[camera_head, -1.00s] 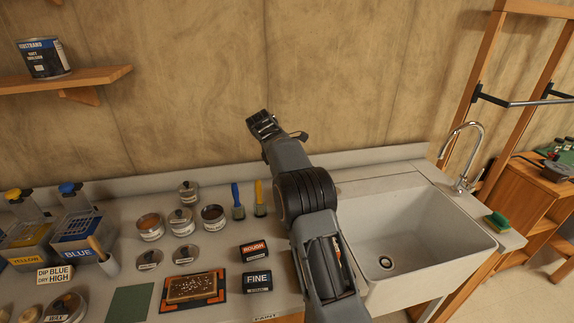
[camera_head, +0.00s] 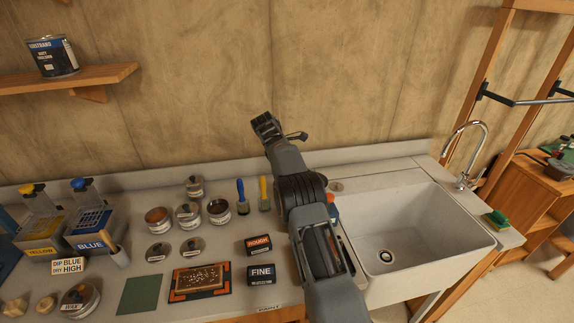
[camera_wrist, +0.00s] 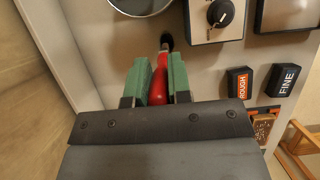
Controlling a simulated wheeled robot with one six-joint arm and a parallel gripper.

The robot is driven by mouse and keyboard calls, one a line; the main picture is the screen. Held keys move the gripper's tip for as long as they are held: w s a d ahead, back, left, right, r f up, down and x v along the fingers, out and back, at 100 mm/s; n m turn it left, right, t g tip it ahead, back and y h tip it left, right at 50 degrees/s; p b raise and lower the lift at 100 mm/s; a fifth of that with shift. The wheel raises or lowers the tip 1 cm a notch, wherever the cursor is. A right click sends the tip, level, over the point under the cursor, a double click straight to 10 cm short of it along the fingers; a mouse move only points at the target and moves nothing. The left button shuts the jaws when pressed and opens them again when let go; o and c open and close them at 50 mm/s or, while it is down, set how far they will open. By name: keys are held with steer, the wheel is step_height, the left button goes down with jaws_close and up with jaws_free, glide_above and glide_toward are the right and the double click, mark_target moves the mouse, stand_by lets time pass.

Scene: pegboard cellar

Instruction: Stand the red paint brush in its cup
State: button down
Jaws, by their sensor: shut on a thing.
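My gripper (camera_wrist: 160,78) is shut on the red paint brush (camera_wrist: 161,66) in the wrist view, its green fingers on either side of the red handle. A dark end of the brush shows beyond the fingertips. In the head view my gripper (camera_head: 266,127) is raised in front of the back wall, and the red brush cannot be made out there. A blue-handled brush (camera_head: 240,190) and a yellow-handled brush (camera_head: 264,188) stand upright side by side on the worktop. I cannot tell which thing is the red brush's cup; my arm hides part of the worktop.
Boxes marked ROUGH (camera_head: 258,244) and FINE (camera_head: 261,274) lie left of my arm. Several tins and lids stand farther left, near the yellow tray (camera_head: 40,240) and blue tray (camera_head: 92,240). The sink (camera_head: 408,245) is on the right. A shelf (camera_head: 70,80) juts out upper left.

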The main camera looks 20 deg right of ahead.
steer(key=shift+f+b, duration=1.6)
steer(key=shift+f, duration=1.65)
steer(key=c, duration=1)
jaws_free()
steer(key=p+v, duration=0.7)
steer(key=v, duration=0.6)
steer(key=shift+a+r, duration=0.1)
steer(key=shift+r, duration=0.25)
